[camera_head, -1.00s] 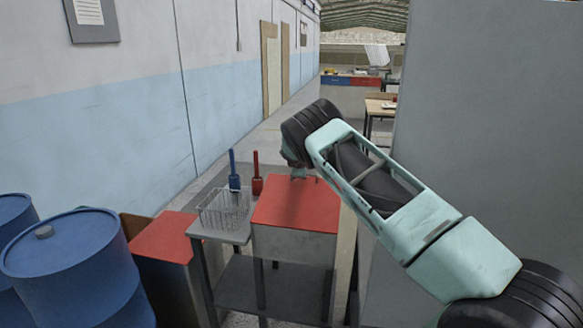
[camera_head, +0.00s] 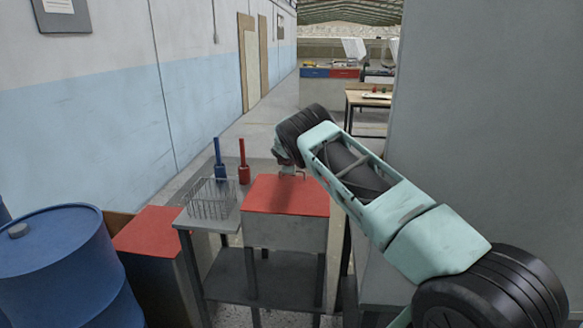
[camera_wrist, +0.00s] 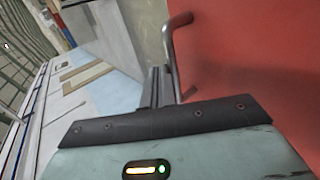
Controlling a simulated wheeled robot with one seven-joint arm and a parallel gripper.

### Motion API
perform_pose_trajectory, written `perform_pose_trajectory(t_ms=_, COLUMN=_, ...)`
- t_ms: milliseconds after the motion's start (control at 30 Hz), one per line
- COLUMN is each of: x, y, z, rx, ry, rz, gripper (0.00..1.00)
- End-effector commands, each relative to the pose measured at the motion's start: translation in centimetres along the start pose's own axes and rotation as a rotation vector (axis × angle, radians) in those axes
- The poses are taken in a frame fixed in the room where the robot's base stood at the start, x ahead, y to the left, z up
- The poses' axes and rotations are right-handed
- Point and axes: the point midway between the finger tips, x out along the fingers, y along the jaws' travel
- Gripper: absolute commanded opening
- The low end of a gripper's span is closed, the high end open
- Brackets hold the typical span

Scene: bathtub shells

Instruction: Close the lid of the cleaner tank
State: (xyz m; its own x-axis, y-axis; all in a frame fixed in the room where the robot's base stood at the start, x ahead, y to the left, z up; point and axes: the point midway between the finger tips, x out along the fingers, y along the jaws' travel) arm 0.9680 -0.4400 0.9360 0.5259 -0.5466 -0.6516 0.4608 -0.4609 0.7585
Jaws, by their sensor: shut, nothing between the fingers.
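The cleaner tank (camera_head: 285,233) is a grey box on a dark metal table. Its red lid (camera_head: 287,199) lies flat on top and looks down, with no gap that I can see. The lid's red face also fills the right of the wrist view (camera_wrist: 260,60). A bent metal handle (camera_wrist: 170,52) stands out from the lid there. My gripper (camera_wrist: 158,78) is shut and empty, right beside the handle; I cannot tell whether they touch. In the head view my gripper is at the lid's far edge, mostly hidden behind my arm.
A red-topped box (camera_head: 150,232) and blue drums (camera_head: 60,265) stand at left. A grey wall or panel (camera_head: 490,130) bounds the right.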

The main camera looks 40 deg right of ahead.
Motion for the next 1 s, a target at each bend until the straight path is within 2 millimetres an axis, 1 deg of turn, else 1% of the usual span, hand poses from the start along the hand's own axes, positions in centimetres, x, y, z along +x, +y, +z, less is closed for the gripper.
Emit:
perform_pose_trajectory(t_ms=267, x=-0.1, y=0.1, z=0.0, rx=0.0, ry=0.0, rz=0.0, gripper=0.0)
perform_pose_trajectory(t_ms=367, x=-0.6, y=0.6, z=-0.1, rx=0.0, ry=0.0, rz=0.001, gripper=0.0)
perform_pose_trajectory(t_ms=467, x=-1.7, y=1.5, z=-0.3, rx=0.0, ry=0.001, rz=0.001, gripper=0.0)
perform_pose_trajectory(t_ms=600, x=-3.9, y=3.2, z=-0.6, rx=0.002, ry=0.003, rz=0.003, gripper=0.0)
perform_pose_trajectory(t_ms=900, x=-8.7, y=6.8, z=-0.6, rx=0.002, ry=0.002, rz=0.003, gripper=0.0)
perform_pose_trajectory(t_ms=1000, x=-9.8, y=7.6, z=-0.6, rx=0.001, ry=0.001, rz=0.001, gripper=0.0)
